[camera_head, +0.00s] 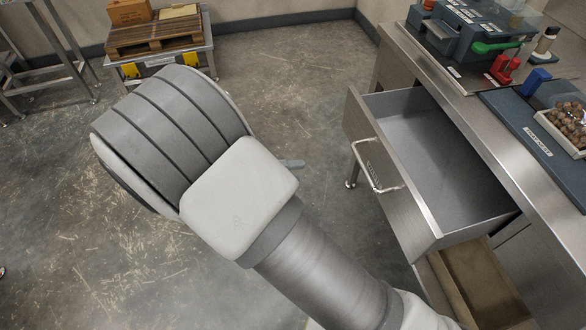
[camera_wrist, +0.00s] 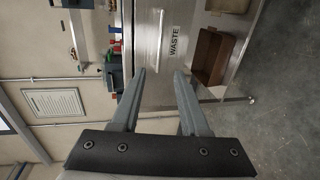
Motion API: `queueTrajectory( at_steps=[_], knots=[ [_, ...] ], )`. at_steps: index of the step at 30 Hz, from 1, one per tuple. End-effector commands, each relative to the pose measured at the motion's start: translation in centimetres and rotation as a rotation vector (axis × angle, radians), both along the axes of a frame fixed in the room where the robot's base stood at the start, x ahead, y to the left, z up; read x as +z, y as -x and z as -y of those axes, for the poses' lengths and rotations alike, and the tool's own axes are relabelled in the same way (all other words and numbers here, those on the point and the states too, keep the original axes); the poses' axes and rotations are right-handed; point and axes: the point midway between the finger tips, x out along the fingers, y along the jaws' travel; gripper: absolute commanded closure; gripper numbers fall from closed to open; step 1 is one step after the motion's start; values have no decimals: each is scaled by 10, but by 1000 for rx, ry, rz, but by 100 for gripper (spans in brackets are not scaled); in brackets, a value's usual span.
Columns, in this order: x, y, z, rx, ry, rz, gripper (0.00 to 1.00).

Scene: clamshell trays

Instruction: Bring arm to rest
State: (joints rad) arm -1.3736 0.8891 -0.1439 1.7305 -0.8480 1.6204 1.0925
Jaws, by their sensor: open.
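My arm fills the middle of the head view, raised over the floor to the left of the steel workbench. My gripper (camera_wrist: 160,88) shows in the wrist view with its two grey fingers spread apart and nothing between them. A small grey part that may be a fingertip shows beside the arm in the head view, but most of the gripper is hidden there behind the arm. In the wrist view, a steel front labelled WASTE (camera_wrist: 174,42) lies beyond the fingers, apart from them.
An open, empty-looking drawer (camera_head: 425,150) juts from the workbench (camera_head: 450,75) to the right of my arm. A brown bin (camera_head: 470,282) sits below it. A wooden pallet (camera_head: 155,36) lies on a stand at the back left.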

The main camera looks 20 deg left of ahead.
Motion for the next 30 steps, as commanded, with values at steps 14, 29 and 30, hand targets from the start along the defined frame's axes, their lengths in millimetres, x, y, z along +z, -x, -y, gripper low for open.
queueTrajectory(
  at_steps=[14,29,30],
  knots=[
    [10,-8,15,-50,-36,-43,55],
    [83,-30,147,-366,-499,-391,55],
    [88,-28,157,-381,-545,-408,55]
  ],
)
